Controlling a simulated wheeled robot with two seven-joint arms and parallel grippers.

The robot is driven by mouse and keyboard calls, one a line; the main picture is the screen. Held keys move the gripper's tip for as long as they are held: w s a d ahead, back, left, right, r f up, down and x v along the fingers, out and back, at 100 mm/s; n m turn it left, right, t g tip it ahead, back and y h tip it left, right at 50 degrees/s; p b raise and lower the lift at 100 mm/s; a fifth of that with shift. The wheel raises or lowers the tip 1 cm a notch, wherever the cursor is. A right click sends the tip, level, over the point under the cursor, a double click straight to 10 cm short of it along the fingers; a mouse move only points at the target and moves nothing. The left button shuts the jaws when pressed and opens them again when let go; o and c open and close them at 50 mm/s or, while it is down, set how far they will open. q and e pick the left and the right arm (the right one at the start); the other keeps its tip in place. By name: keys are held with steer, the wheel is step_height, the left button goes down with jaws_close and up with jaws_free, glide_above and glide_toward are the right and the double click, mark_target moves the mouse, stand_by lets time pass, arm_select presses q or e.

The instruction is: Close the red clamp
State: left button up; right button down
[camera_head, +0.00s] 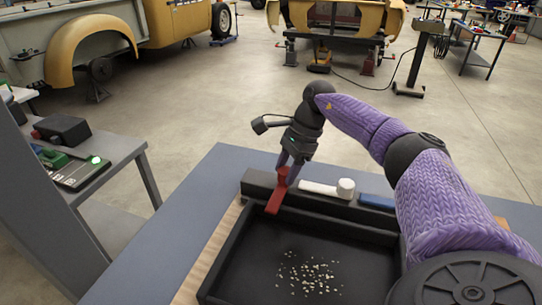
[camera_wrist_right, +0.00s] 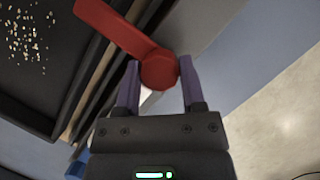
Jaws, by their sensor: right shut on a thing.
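The red clamp (camera_head: 274,202) sits at the back edge of the black tray, left of centre in the head view. Its flat red arm reaches forward over the tray's rear wall. My right gripper (camera_head: 288,172) is at the clamp's upright red end. In the right wrist view, the purple fingers (camera_wrist_right: 159,75) are on both sides of the round red knob end of the clamp (camera_wrist_right: 118,27), shut on it. The lower part of the clamp is hidden. My left gripper is out of view.
The black tray (camera_head: 222,262) holds scattered pale bits and lies on a blue-grey table (camera_head: 222,175). A white tool (camera_head: 320,188) and a blue item (camera_head: 375,201) lie in the dark holder behind it. A side table with devices stands left.

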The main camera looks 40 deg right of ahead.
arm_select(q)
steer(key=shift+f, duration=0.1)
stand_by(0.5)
arm_select(e)
steer(key=shift+c, duration=2.3)
jaws_free()
steer(key=shift+o, duration=1.3)
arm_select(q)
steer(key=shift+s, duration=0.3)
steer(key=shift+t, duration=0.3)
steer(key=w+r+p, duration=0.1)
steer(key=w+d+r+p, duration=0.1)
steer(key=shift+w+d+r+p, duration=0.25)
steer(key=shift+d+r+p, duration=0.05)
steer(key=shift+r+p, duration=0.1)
arm_select(e)
steer(key=v, duration=1)
